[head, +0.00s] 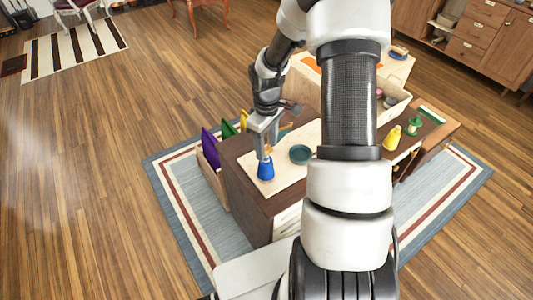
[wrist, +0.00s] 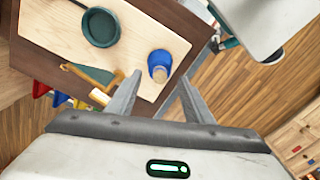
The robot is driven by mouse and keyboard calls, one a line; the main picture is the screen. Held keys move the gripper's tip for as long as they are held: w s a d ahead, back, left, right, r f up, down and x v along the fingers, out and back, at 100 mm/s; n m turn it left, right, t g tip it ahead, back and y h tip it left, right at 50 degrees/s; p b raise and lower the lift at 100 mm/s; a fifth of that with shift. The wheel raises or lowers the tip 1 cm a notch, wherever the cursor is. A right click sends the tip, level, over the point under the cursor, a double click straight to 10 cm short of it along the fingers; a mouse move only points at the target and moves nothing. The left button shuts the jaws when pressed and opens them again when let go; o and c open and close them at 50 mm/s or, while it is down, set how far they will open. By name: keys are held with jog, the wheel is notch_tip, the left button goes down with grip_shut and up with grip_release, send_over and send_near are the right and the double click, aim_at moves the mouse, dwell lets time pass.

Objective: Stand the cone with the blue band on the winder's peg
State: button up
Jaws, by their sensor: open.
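A blue cone (head: 265,170) stands on a pale board on the dark table; in the wrist view the blue cone (wrist: 159,62) shows a tan end facing the camera. It is the only blue one I see, and I cannot make out a separate band. My gripper (head: 264,150) is open just above it, pointing down. In the wrist view the fingertips of my gripper (wrist: 159,82) lie on either side of the cone's tan end, and I cannot tell whether they touch it. I cannot identify the winder or its peg for certain.
A dark green bowl (head: 300,154) sits on the board (wrist: 160,20) beside the cone. A yellow object (head: 391,138) and a green one (head: 414,126) stand at the right. A box with purple cloth (head: 210,147) is at the left. My arm hides the table's middle.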

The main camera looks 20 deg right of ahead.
notch_tip(320, 180, up, 12)
jog(key=shift+p, duration=0.4)
jog(key=s+a+r+m+t+p, duration=0.15)
jog(key=s+a+r, duration=0.35)
jog(key=r, duration=0.6)
jog(key=s+a+r+t+p, duration=0.1)
jog(key=s+a+r+t, duration=0.3)
jog(key=r, duration=0.7)
jog(key=s+r+m+p, duration=0.2)
jog(key=s+m, duration=0.3)
jog(key=s, duration=0.6)
jog(key=shift+s+a, duration=0.4)
jog(key=shift+a, duration=0.05)
jog(key=shift+c, duration=0.4)
